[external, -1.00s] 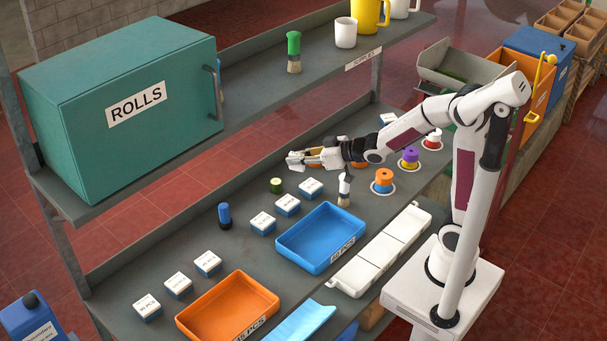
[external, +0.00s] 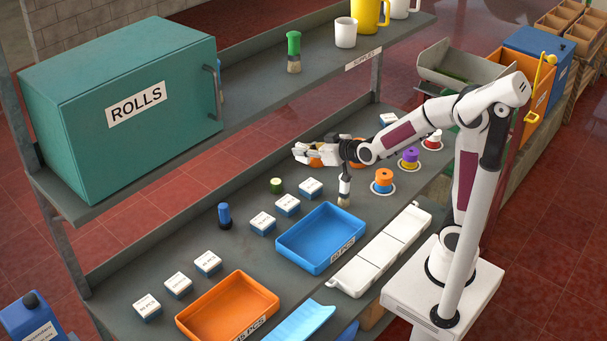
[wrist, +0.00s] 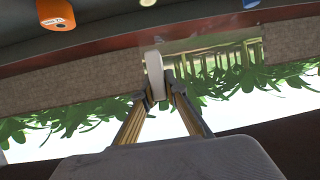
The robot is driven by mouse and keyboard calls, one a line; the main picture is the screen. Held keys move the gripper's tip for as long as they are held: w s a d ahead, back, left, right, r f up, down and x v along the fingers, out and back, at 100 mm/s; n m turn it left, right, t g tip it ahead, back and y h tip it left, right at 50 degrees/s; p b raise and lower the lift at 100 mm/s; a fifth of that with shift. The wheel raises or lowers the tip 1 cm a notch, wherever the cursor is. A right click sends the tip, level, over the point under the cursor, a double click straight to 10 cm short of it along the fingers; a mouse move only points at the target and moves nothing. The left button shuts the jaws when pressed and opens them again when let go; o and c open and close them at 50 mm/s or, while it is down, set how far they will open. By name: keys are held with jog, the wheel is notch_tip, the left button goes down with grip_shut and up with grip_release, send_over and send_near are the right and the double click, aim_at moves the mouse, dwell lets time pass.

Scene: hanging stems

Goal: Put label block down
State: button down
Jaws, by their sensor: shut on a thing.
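My gripper (external: 304,152) is held above the far part of the work shelf, pointing left in the external view. In the wrist view its two fingers (wrist: 160,92) are closed on a pale, thin, rounded piece (wrist: 155,74), seen nearly edge-on. I take this for the label block, but its label does not show. In the external view it is a small white shape at the fingertips, hard to separate from them. Several other white-topped blue label blocks, such as one (external: 311,188) near the blue tray, rest on the shelf below, apart from the gripper.
A blue-capped item (external: 224,215) and a green cylinder (external: 276,186) stand near the label blocks. The upper shelf with the teal box (external: 125,110) overhangs the back.

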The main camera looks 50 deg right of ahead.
jog(key=w+a+f+m+h, duration=0.2)
jog(key=w+a+f+h, duration=0.1)
jog(key=a, duration=0.4)
jog(key=w+a+f+m+g+h, duration=0.1)
jog(key=w+a+f+m+h, duration=0.2)
jog(key=w+a, duration=0.5)
jog(key=shift+w+a+f+m, duration=0.2)
jog(key=shift+w+f+m, duration=0.1)
jog(key=shift+f, duration=0.6)
jog(key=shift+f, duration=0.1)
jog(key=shift+f, duration=3)
jog(key=shift+f, duration=1.9)
jog(key=shift+f, duration=0.2)
